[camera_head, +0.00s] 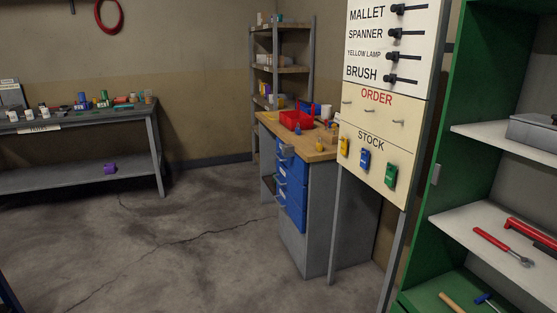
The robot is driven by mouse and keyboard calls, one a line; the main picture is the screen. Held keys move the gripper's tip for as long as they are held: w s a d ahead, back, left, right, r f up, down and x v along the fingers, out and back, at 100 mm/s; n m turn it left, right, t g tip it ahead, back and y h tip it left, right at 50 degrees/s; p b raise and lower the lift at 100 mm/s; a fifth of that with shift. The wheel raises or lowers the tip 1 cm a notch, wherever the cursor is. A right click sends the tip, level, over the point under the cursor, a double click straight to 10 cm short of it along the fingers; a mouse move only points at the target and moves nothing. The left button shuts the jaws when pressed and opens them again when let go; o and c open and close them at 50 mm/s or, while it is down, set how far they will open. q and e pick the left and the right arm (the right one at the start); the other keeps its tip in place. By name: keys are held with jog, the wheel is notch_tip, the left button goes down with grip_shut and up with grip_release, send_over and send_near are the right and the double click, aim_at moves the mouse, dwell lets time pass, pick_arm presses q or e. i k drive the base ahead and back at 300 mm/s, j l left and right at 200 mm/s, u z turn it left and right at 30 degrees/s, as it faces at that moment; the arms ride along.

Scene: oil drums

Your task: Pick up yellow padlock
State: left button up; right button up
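A small yellow object that looks like the yellow padlock (319,145) stands on the wooden top of the workbench (322,156), near its front right part. It is too small to make out its details. A similar small blue object (298,129) stands behind it to the left. A yellow tag-like item (344,146) hangs on the board under the word STOCK, beside a blue one (364,160) and a green one (390,175). Neither of my grippers is in view.
A red bin (296,120) sits on the workbench, which has blue drawers (291,190). The board (372,125) on legs stands close in front of its right side. A green cabinet (431,215) fills the right. A grey table (80,180) is at the left. The middle floor is clear.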

aim_at(319, 147)
jog(key=i+j, duration=0.3)
jog(key=i, duration=0.2)
jog(key=i+j+z, duration=0.15)
jog(key=i+j, duration=0.15)
jog(key=i, duration=0.2)
jog(key=i+j, duration=0.35)
jog(key=i, duration=0.15)
